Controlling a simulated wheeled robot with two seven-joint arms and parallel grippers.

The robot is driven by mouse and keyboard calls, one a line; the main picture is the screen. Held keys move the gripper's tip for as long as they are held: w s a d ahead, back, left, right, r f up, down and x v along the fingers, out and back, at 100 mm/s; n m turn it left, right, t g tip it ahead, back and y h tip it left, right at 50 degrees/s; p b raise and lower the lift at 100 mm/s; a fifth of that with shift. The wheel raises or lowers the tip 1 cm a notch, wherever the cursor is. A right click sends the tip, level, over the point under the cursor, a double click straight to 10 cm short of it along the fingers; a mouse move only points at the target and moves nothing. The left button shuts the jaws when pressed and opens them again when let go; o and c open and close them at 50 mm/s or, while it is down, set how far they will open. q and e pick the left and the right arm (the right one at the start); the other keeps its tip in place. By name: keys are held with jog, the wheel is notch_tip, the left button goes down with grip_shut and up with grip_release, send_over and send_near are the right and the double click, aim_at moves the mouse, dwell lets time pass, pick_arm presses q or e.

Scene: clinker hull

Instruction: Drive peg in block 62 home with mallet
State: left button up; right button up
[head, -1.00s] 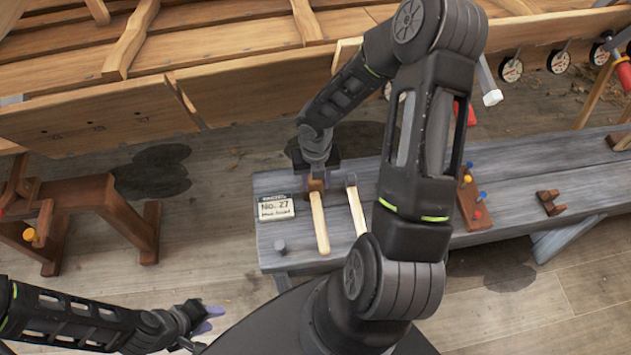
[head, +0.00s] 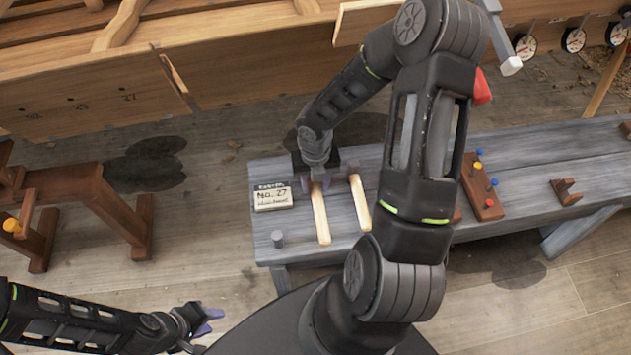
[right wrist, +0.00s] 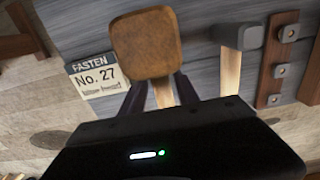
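The mallet, with a blocky wooden head (right wrist: 147,45) and pale handle (head: 320,215), lies on the grey bench. My right gripper (head: 317,184) is low over it. In the right wrist view its fingers stand on either side of the handle, with gaps showing, so it looks open.
A hammer with a grey metal head (right wrist: 240,34) lies just right of the mallet. A "No. 27" card (head: 272,197) and a grey peg (head: 277,238) are at the bench's left end. A brown bracket (head: 566,191) stands at right. The plank hull (head: 90,105) rises behind.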

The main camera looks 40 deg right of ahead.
jog(key=shift+f, duration=0.65)
jog(key=shift+c, duration=0.6)
grip_shut()
dwell(0.4)
jog(key=shift+r, duration=0.2)
dwell(0.4)
jog(key=shift+r+p, duration=0.45)
jog(key=shift+p, duration=0.05)
notch_tip(320, 180, up, 8)
jog(key=p, duration=0.8)
jog(key=shift+r, duration=0.1)
